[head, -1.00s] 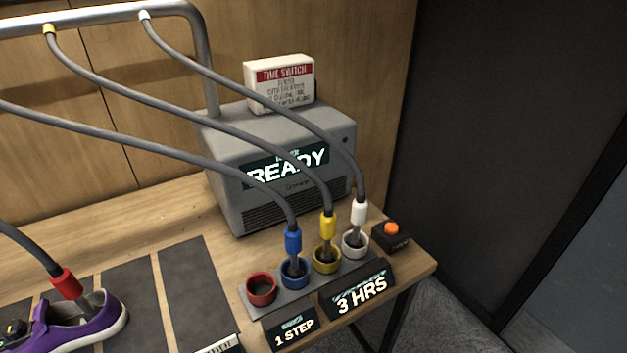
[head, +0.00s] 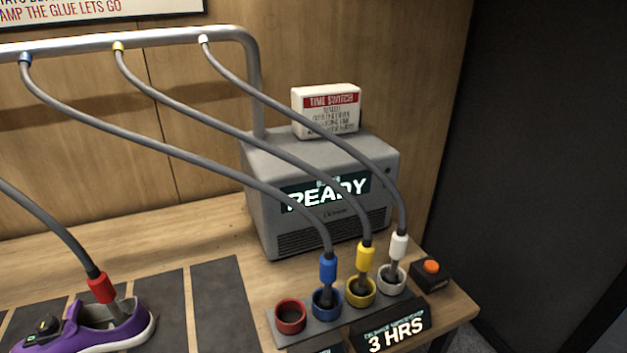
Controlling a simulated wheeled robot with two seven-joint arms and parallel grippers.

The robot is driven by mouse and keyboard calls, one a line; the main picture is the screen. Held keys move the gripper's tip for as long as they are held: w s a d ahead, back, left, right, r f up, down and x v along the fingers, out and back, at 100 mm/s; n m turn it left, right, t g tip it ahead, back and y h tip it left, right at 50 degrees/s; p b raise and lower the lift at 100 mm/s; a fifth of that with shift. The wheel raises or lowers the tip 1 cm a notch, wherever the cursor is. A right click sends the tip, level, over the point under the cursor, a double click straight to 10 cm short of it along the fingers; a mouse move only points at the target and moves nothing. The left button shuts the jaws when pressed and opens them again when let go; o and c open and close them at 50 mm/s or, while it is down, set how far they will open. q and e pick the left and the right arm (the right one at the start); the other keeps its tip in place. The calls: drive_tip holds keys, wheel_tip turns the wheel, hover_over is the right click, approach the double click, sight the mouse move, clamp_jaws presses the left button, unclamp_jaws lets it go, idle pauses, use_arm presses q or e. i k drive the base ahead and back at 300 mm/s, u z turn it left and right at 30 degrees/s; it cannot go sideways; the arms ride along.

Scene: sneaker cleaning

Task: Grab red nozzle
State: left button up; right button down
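The red nozzle (head: 101,288) hangs at the end of a grey hose at the lower left. Its grey tip points down into the opening of a purple sneaker (head: 128,335) with a white sole. The sneaker lies on a dark strip of the table, and a small black device with a green light sits on it. The red holder cup (head: 290,316) at the left end of the nozzle rack is empty. Neither of my grippers is in view.
The blue nozzle (head: 328,270), yellow nozzle (head: 365,257) and white nozzle (head: 399,247) stand in their cups. Behind them is a grey machine (head: 262,205) reading READY. Hoses hang from a metal rail (head: 150,37). An orange button (head: 431,267) is at the right.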

sight(103, 288)
drive_tip(key=u, duration=2.05)
